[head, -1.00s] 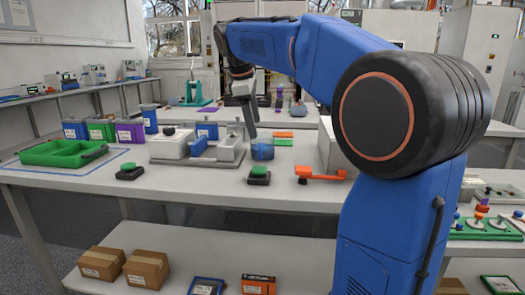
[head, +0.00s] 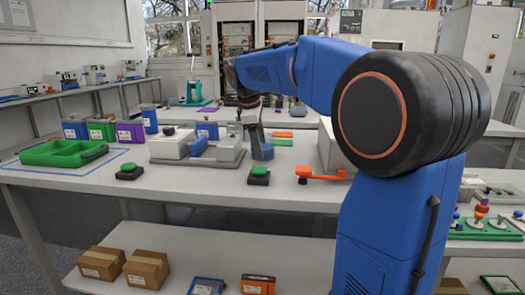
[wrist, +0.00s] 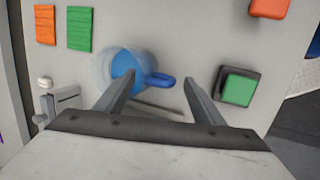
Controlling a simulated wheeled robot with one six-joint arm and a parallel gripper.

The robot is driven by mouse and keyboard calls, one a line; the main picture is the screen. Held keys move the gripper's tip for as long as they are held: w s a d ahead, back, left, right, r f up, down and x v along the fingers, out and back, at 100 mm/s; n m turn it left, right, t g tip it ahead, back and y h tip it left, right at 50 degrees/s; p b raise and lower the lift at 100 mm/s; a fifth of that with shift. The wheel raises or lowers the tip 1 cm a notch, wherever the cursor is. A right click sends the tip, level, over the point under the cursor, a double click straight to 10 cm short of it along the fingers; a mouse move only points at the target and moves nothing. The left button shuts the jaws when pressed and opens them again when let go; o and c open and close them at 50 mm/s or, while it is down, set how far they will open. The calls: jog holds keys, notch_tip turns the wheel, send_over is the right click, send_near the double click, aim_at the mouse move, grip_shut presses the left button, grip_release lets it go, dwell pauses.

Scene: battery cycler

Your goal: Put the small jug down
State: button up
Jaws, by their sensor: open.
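The small jug (wrist: 121,66) is a clear cup with blue inside and a blue handle (wrist: 160,80). It stands on the white table. In the wrist view, my gripper (wrist: 158,85) is open, with one finger overlapping the jug's near side and the other to the right of the handle. I cannot tell whether a finger touches the jug. In the head view, my gripper (head: 256,140) is low over the table and hides most of the jug (head: 263,152).
A green button on a black base (wrist: 238,87) is to the right in the wrist view. Green (wrist: 80,28) and orange (wrist: 44,24) pads lie at the upper left. A grey-white device with a blue lever (head: 198,146) stands left of the jug. An orange-handled tool (head: 320,174) lies to the right.

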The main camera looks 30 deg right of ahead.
grip_shut()
jog(key=shift+r, duration=0.25)
jog(key=shift+r, duration=4.75)
